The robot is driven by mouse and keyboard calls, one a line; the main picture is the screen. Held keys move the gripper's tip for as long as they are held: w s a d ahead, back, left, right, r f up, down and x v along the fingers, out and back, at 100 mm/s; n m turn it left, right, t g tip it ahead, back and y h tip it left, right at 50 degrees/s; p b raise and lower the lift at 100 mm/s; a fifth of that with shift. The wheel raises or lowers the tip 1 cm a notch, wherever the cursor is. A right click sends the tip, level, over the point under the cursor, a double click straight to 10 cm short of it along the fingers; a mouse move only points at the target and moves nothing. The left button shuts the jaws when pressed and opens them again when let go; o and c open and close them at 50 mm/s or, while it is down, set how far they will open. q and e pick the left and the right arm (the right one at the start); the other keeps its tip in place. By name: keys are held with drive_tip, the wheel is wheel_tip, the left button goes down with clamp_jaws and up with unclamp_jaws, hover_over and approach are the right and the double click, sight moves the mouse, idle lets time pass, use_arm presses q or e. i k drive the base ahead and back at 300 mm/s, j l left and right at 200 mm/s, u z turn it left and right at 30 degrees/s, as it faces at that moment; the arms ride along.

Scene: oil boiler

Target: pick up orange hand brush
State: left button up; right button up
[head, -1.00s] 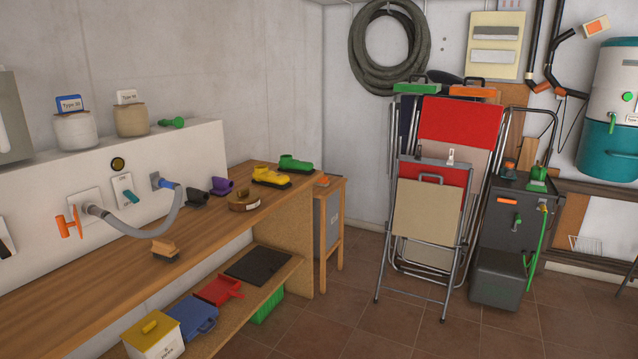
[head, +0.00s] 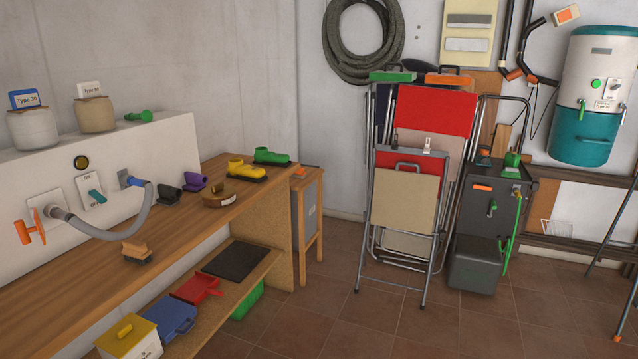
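Several orange things show, and I cannot tell for sure which one is the orange hand brush. A small orange item (head: 298,172) lies on the small cabinet past the end of the workbench, partly hidden. A brush with a tan-orange top and dark underside (head: 136,252) lies on the near part of the workbench (head: 60,288). Neither of my grippers is in view.
Folded chairs (head: 408,205) lean in the corner beside the dark box (head: 485,222). A shelf under the bench holds a yellow-lidded box (head: 130,338) and blue (head: 170,319) and red (head: 195,289) dustpans. The tiled floor (head: 340,310) in front is clear.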

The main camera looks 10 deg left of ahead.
sight(300, 173)
drive_tip(key=i, duration=3.35)
